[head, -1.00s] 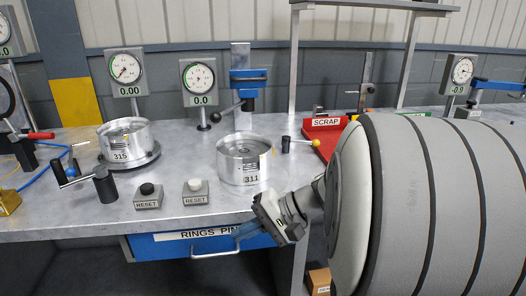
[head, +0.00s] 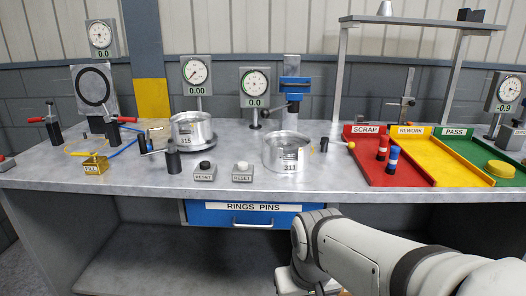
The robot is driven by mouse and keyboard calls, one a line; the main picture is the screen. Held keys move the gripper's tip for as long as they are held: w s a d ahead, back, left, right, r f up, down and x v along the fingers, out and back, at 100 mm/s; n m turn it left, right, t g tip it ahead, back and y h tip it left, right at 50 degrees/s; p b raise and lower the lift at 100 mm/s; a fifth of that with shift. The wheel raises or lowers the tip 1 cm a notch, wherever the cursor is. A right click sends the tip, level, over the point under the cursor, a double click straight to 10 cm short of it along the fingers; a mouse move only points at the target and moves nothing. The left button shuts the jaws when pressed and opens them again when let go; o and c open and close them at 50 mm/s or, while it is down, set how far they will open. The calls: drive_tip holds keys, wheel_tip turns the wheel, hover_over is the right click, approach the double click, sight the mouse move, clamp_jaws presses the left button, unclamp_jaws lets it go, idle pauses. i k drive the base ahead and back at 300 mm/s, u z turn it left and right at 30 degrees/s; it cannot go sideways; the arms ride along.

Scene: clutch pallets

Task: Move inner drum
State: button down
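Two silver metal drums stand on the grey workbench (head: 95,172). The left drum (head: 192,131) sits on a round base below a dial gauge; its label is hard to read. The right drum (head: 287,152) is marked 311 and stands on the bench top, right of the reset buttons. I cannot tell from the labels which is the inner drum. My arm reaches in from the lower right. Its end, with my gripper (head: 291,282), is low in front of the bench, below the right drum and apart from both drums. The fingers are hidden or cut off by the bottom edge.
A blue drawer (head: 240,213) marked RINGS PINS hangs under the bench. Red SCRAP (head: 372,172), yellow REWORK (head: 418,160) and green PASS (head: 480,165) trays lie at the right. Two reset boxes (head: 204,172) (head: 242,173) stand at the front.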

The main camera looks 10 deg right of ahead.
sight(286, 151)
drive_tip(key=z, duration=0.7)
drive_tip(key=i, duration=1)
drive_tip(key=z, duration=0.2)
